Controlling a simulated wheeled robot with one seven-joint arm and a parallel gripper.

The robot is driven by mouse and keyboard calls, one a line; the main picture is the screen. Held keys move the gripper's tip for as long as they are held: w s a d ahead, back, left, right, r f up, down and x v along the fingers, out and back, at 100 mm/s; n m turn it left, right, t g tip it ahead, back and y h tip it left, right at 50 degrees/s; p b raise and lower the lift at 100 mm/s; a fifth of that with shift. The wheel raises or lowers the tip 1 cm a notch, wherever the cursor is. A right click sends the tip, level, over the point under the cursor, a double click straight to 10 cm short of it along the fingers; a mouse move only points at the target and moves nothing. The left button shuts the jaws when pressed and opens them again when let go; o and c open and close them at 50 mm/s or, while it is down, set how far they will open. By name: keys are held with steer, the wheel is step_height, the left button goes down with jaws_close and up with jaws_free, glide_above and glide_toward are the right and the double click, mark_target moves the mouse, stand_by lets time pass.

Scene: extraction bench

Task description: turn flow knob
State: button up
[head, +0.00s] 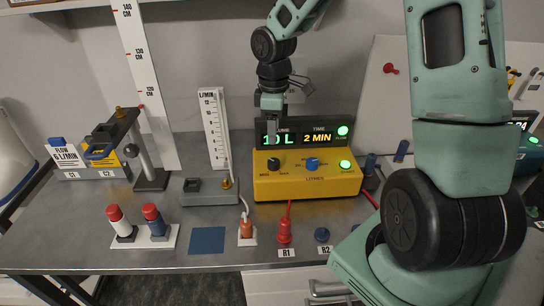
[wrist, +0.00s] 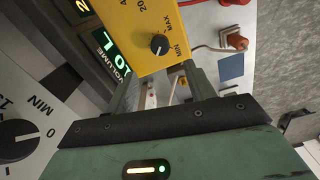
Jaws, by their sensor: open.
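A black knob (head: 274,163) and a blue knob (head: 312,163) sit on a yellow control box (head: 265,190); which knob sets flow cannot be told for sure. The black knob (wrist: 159,44) also shows in the wrist view, beside a MIN to MAX scale. A flow meter (head: 217,130) with an L/MIN scale stands left of the box, with a brass knob (head: 227,183) low on it. My gripper (head: 271,138) is open and empty, pointing down in front of the box's display. It is above the black knob and apart from it. Its fingers (wrist: 165,85) show in the wrist view.
A sign (head: 65,154) says FLOW 6 L/MIN. A blue mat (head: 207,240) and an orange plug (head: 246,228) are in front. A clamp stand (head: 150,180) stands left.

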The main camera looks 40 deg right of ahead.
mark_target(274, 161)
step_height(274, 161, down, 10)
steer(key=shift+f, duration=0.2)
steer(key=c, duration=1)
